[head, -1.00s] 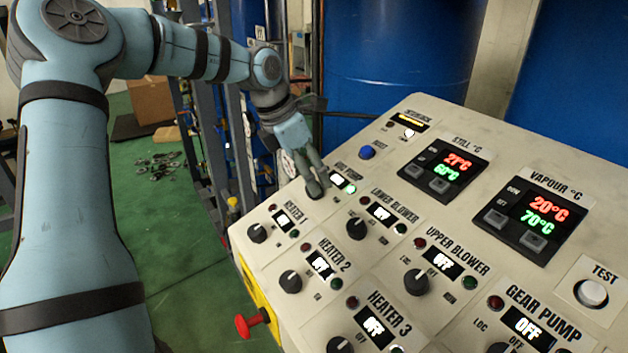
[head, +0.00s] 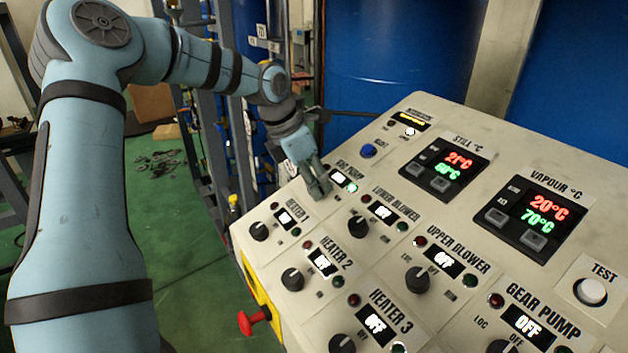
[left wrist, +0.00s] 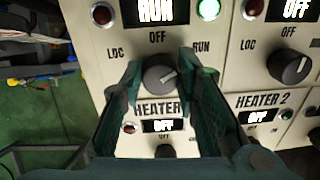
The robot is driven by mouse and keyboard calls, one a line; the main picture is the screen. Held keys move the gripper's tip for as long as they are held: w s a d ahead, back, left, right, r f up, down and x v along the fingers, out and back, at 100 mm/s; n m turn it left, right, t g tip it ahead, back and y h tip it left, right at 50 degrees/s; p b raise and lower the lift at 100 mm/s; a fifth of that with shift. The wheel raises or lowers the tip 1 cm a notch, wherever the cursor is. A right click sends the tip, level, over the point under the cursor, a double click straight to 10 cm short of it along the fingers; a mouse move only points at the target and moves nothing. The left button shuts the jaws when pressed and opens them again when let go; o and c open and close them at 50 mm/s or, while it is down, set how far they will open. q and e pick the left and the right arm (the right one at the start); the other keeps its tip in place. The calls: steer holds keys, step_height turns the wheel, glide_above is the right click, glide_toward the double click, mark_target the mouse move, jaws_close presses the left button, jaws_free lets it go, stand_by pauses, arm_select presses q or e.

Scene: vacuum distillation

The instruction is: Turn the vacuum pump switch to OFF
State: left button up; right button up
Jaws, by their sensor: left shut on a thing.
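The vacuum pump switch is a dark round knob (left wrist: 159,74) on the sloping control panel, shown close up in the left wrist view. Its white pointer mark leans up and right, toward the RUN label. The display above it (left wrist: 156,10) reads RUN, and the green lamp (left wrist: 208,9) beside it is lit. My left gripper (left wrist: 160,73) is shut on this knob, one finger on each side. In the head view my left gripper (head: 319,190) reaches down to the vacuum pump section, and its fingers hide the knob. My right gripper is not in view.
The heater 1 knob (head: 259,231) and lower blower knob (head: 358,227) sit close to my left gripper. Other heater, blower and gear pump controls fill the panel. A red button (head: 246,323) juts from the panel's side. Blue drums (head: 390,60) stand behind.

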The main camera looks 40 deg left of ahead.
arm_select(q)
steer(key=shift+f+n+b, duration=0.2)
steer(key=shift+n+b, duration=0.9)
steer(key=n+b, duration=0.2)
steer(key=shift+a+n, duration=0.1)
steer(key=shift+n, duration=0.2)
steer(key=n+b, duration=0.2)
steer(key=n, duration=0.1)
steer(key=shift+n, duration=0.3)
steer(key=shift+s+r+n+b, duration=0.1)
steer(key=shift+n+b, duration=0.55)
steer(key=shift+n, duration=0.95)
steer(key=o, duration=1.2)
steer(key=shift+c, duration=0.2)
